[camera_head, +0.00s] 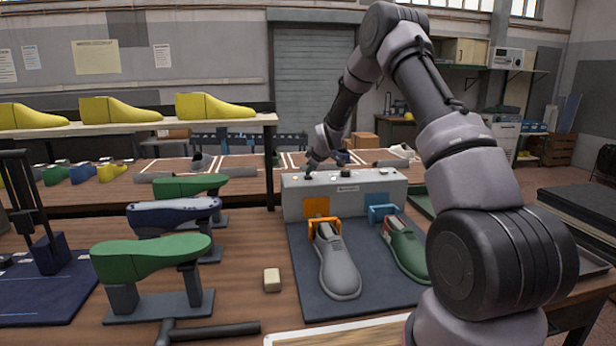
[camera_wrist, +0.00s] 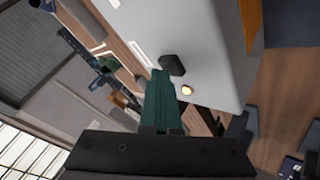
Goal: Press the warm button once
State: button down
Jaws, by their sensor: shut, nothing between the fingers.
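The grey control box (camera_head: 345,200) stands at the back of the blue mat. A small button glowing warm yellow (camera_wrist: 187,90) is on its top, and shows in the head view near the left end (camera_head: 295,178). A dark knob (camera_wrist: 172,64) sits beside it in the wrist view. My gripper (camera_wrist: 160,73) is shut and empty, its green fingers running beside the lit button and ending near the knob. In the head view my gripper (camera_head: 308,174) is small, over the left part of the box top. I cannot tell whether the fingertips touch anything.
A grey shoe (camera_head: 338,262) and a green shoe (camera_head: 404,248) lie on the blue mat (camera_head: 305,290) before the box. Green and blue lasts (camera_head: 150,258) stand on holders at the left. A beige block (camera_head: 272,280) lies on the bench. A shelf (camera_head: 130,130) carries yellow lasts.

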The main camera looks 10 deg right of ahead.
aim_at(310, 177)
jog(key=shift+r, duration=0.9)
jog(key=shift+r, duration=2.55)
